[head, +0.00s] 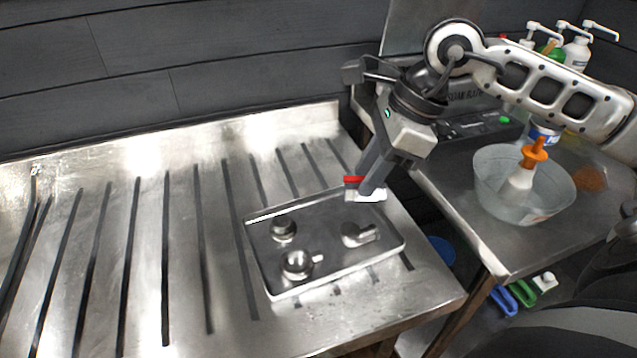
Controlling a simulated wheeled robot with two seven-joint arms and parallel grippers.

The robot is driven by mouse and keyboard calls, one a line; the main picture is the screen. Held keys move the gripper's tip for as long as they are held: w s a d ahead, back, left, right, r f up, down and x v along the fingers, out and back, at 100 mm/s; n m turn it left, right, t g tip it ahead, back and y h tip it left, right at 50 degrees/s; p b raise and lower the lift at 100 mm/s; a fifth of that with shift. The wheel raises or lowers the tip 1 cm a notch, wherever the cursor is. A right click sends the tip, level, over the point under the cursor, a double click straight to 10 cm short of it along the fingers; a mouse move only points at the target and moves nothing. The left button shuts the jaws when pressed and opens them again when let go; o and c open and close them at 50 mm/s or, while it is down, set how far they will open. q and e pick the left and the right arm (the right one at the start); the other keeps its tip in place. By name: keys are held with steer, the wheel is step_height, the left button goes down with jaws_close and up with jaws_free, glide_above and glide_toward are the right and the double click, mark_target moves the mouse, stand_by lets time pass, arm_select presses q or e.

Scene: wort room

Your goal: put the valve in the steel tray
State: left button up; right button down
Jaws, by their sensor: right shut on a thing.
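The steel tray (335,280) lies on the grooved steel drainboard, toward its right end. Three shiny metal fittings rest in it: one at the back left (283,229), one at the front left (298,264) and one at the right (358,234). My right gripper (365,190) points down at the tray's back right edge. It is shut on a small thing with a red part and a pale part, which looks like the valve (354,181). The fingers hide some of it, and I cannot tell whether it touches the tray. My left gripper is not in view.
The grooved drainboard (185,250) is clear left of the tray. On the right-hand counter (480,235) stands a clear bowl (490,195) with an orange-topped bottle (525,170) in it. Pump bottles (576,50) stand at the back right. A dark wall (150,75) runs behind.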

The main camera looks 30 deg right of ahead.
steer(key=w+a+f, duration=0.1)
steer(key=w+f, duration=0.1)
steer(key=w+a+f+p, duration=0.1)
steer(key=w+f, duration=0.2)
steer(key=w+a+f+p, duration=0.1)
steer(key=w+f, duration=0.1)
steer(key=shift+w+a+f, duration=0.3)
steer(key=shift+w+a, duration=0.1)
step_height(320, 180, down, 3)
steer(key=shift+p, duration=0.75)
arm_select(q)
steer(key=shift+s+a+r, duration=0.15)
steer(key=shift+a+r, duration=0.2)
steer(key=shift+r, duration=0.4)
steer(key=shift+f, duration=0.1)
arm_select(e)
steer(key=shift+f, duration=0.1)
steer(key=shift+f+b, duration=0.15)
steer(key=shift+b, duration=0.2)
steer(key=c, duration=1.1)
jaws_free()
steer(key=shift+c, duration=0.2)
steer(key=shift+o, duration=0.2)
